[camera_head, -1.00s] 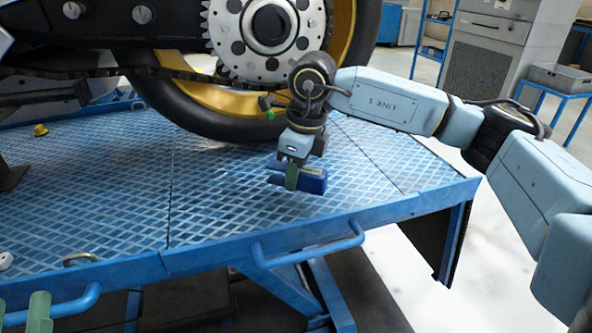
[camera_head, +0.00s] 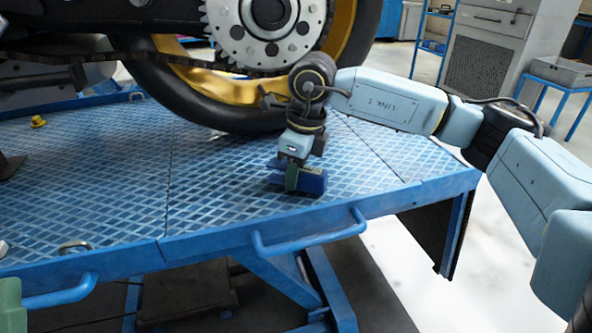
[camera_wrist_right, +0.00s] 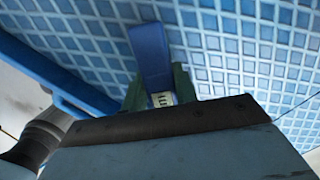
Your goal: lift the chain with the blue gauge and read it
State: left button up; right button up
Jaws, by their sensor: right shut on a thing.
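The blue gauge (camera_head: 312,181) is a small blue block over the front part of the lift platform. My right gripper (camera_head: 291,178) is shut on it, with a green finger across its side. The gauge also shows in the right wrist view (camera_wrist_right: 150,55), between the green fingertips (camera_wrist_right: 158,92), with a pale marked patch at its near end. The chain (camera_head: 110,72) runs along the swingarm to the rear sprocket (camera_head: 268,30), behind and above the gripper. The gauge is apart from the chain. A green part at the lower left edge may belong to my left gripper; its jaws cannot be made out.
The blue lift platform (camera_head: 110,185) has a raised front rim with handles (camera_head: 310,237). The rear tyre (camera_head: 200,108) stands behind my right wrist. A small yellow piece (camera_head: 38,121) lies at the left. The platform's middle is clear.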

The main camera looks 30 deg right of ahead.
pick_arm(q)
jog(key=shift+f, duration=0.3)
pick_arm(e)
jog(key=shift+f, duration=0.55)
jog(key=o, duration=1.2)
jog(key=shift+c, duration=0.2)
